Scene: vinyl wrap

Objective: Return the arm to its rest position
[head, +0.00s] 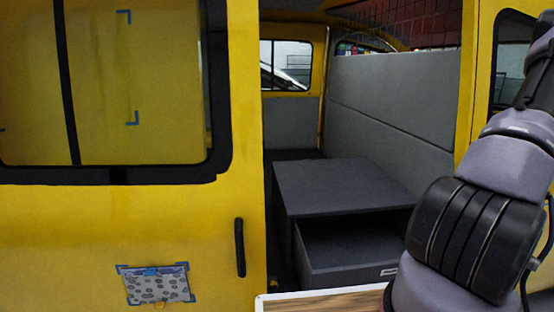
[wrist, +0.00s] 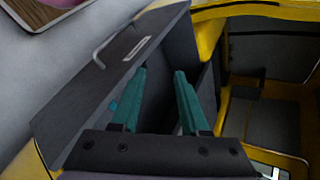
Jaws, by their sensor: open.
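My arm (head: 475,235) fills the right side of the head view, bent in front of the yellow van's right door edge. My gripper is outside the head view. In the wrist view my gripper (wrist: 160,90) shows two teal fingers standing apart with nothing between them. Beyond the fingers, in the wrist view, is the dark grey drawer with its front panel (wrist: 100,90) and a metal handle (wrist: 103,45). I cannot tell how far the fingers are from it.
A grey cabinet (head: 345,180) stands inside the yellow van (head: 130,215), with its drawer (head: 350,245) pulled open. A patterned patch (head: 158,287) is on the left door panel beside a black handle (head: 240,247). A wood-topped surface (head: 325,302) is at the bottom edge.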

